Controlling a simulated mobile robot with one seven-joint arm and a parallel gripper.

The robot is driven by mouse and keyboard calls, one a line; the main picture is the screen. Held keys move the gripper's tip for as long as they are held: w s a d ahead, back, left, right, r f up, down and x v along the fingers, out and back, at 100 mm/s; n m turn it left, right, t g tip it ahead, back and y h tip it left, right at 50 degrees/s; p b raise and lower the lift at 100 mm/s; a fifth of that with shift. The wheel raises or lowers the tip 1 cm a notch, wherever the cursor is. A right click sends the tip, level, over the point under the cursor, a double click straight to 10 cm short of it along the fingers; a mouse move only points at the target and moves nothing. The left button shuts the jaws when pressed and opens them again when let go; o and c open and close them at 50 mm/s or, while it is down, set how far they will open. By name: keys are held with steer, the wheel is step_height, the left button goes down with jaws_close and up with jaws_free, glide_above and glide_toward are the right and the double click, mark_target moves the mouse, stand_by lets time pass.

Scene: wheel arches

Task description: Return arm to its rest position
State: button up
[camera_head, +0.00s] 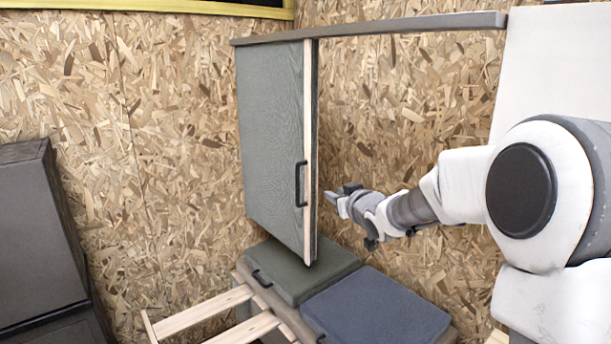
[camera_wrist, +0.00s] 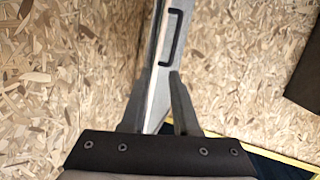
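My white and grey arm (camera_head: 462,188) reaches in from the right in the head view. My gripper (camera_head: 338,193) is at its far end, just right of the edge of a grey-green door (camera_head: 275,130) with a black handle (camera_head: 301,184). In the wrist view my gripper (camera_wrist: 159,88) has its two fingers apart. The door's pale edge and black handle (camera_wrist: 171,38) show beyond and between them. Nothing is visibly held. I cannot tell the exact gap between fingertips and door.
A grey top rail (camera_head: 400,27) runs above the door. Below are a green cushioned lid (camera_head: 300,272), a blue cushion (camera_head: 375,308) and wooden slats (camera_head: 200,315). A dark box-like piece (camera_head: 40,235) stands left. Chipboard walls (camera_head: 165,130) close the back.

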steer(key=s+d+r+m+g+h+p, duration=0.2)
steer(key=s+d+r+h, duration=0.1)
steer(key=s, duration=0.7)
steer(key=s+d+r+m+g+h+p, duration=0.1)
steer(key=s+d+r+g+h+p, duration=0.2)
steer(key=s, duration=0.8)
steer(key=s+f+m+g+y+p, duration=0.1)
steer(key=s+g, duration=0.3)
steer(key=s, duration=1.6)
steer(key=shift+s+f+y+p, duration=0.35)
steer(key=shift+f+y+p, duration=0.1)
steer(key=shift+f, duration=0.45)
steer(key=shift+a, duration=0.15)
